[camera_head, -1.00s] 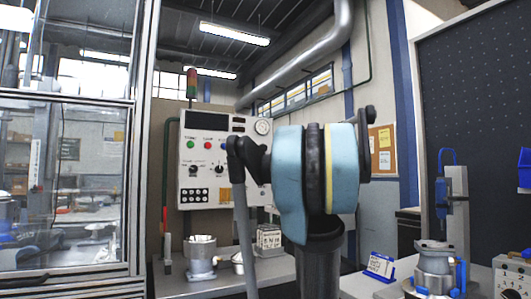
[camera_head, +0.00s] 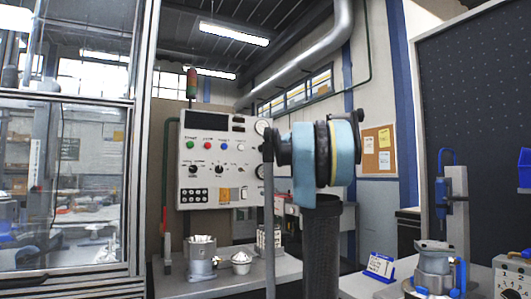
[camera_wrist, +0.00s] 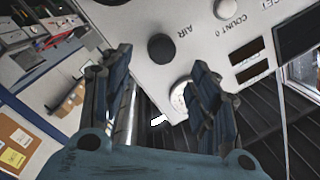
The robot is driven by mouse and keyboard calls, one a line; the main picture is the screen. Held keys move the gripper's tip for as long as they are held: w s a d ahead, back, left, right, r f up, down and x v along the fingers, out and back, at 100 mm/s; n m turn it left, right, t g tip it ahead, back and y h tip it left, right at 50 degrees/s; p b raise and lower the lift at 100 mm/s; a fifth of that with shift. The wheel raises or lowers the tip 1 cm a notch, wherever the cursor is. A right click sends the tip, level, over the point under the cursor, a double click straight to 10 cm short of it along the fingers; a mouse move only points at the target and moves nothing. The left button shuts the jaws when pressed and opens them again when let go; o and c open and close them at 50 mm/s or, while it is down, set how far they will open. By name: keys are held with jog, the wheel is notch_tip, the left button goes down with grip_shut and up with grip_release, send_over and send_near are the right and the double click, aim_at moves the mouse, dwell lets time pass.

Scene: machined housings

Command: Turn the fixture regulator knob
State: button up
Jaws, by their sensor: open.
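The fixture regulator knob, a round black knob (camera_wrist: 162,48) beside the label "AIR", sits on a pale control panel (camera_wrist: 200,50) in the wrist view. A round gauge (camera_wrist: 181,98) lies close to it, partly behind a finger. My gripper (camera_wrist: 160,66) is open, its two dark fingers spread apart with the knob seen between their tips. No contact with the knob shows, and the gap in depth is hard to judge. In the head view the panel (camera_head: 190,160) stands behind my arm, which hides the knob and the gripper.
The panel also carries selector knobs (camera_head: 219,170) and coloured buttons. Below it, a bench (camera_head: 215,284) bears a metal housing (camera_head: 201,257) and a small domed part (camera_head: 241,262). A glazed enclosure (camera_head: 65,190) stands left, and a blue-clamped fixture (camera_head: 436,262) right.

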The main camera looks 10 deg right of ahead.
aim_at(265, 148)
jog(key=x, duration=0.7)
jog(key=shift+w+a, duration=0.15)
jog(key=shift+w, duration=0.2)
jog(key=c, duration=1.1)
